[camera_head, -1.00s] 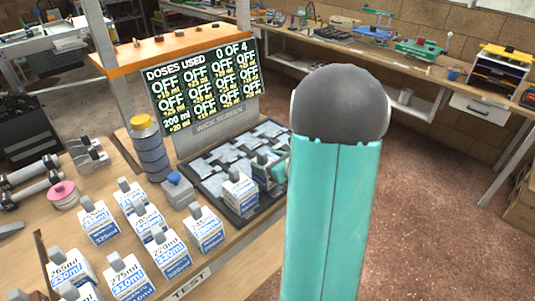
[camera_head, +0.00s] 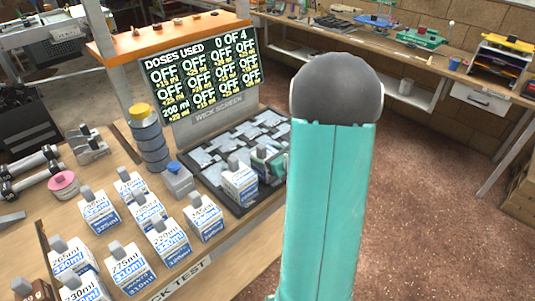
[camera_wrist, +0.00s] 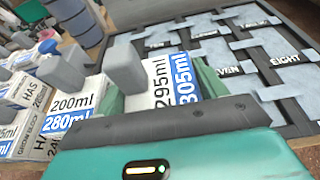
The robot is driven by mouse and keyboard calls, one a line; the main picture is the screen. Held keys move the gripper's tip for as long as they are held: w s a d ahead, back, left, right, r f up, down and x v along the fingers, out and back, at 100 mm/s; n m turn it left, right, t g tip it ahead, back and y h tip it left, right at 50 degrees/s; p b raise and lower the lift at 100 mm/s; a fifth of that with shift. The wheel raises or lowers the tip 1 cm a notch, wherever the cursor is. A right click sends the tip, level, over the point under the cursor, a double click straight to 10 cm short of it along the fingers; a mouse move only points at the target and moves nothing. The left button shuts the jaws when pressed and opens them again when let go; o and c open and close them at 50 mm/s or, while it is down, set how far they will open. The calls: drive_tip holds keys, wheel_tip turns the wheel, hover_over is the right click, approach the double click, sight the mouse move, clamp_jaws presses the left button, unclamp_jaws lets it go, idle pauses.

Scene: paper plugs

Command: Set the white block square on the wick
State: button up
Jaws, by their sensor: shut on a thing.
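In the head view my gripper (camera_head: 266,160) is at the front right of the wick, partly hidden by my arm. The underside of the held block is hidden, so contact with the wick cannot be told.
Several white blocks (camera_head: 168,243) stand on the bench at the left front. A blue-knobbed box (camera_head: 178,181) and a yellow-capped bottle (camera_head: 152,140) stand left of the wick. A screen (camera_head: 205,75) behind it reads "0 OF 4". Open floor lies right of the bench.

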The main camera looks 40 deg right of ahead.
drive_tip(key=shift+f, duration=0.2)
drive_tip(key=o, duration=1.3)
drive_tip(key=shift+s, duration=0.1)
drive_tip(key=v, duration=1.3)
drive_tip(key=shift+s+r, duration=0.1)
drive_tip(key=shift+s, duration=0.2)
